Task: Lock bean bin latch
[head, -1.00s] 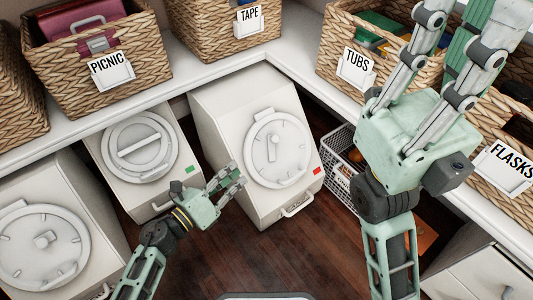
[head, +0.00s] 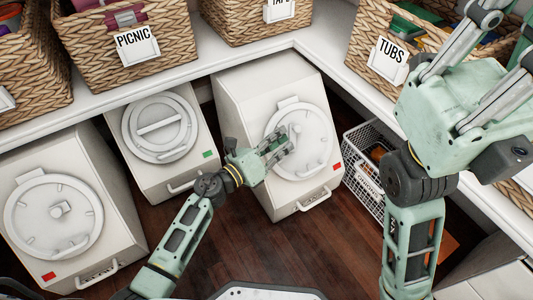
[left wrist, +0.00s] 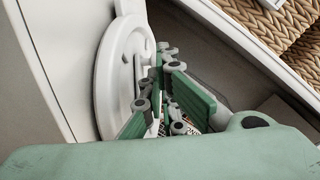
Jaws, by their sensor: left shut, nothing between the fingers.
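A white bin (head: 236,96) with a round lid (head: 318,125) and a red marker (head: 337,166) stands under the shelf corner. My left gripper (head: 284,142) is shut and empty, in front of this lid, covering its central latch. Whether it touches the latch cannot be told. In the left wrist view the fingers (left wrist: 165,100) are close beside the lid (left wrist: 112,75), seen edge-on. No bean label is readable. My right gripper (head: 468,85) is raised at the upper right; its fingertips are out of frame.
A middle bin (head: 130,128) has a green marker and a horizontal handle. A left bin (head: 110,180) has a red marker. Baskets labelled PICNIC (head: 85,55) and TUBS (head: 370,35) stand on the white shelf (head: 200,75). A wire basket (head: 362,180) stands right. Dark floor (head: 270,245) is open in front.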

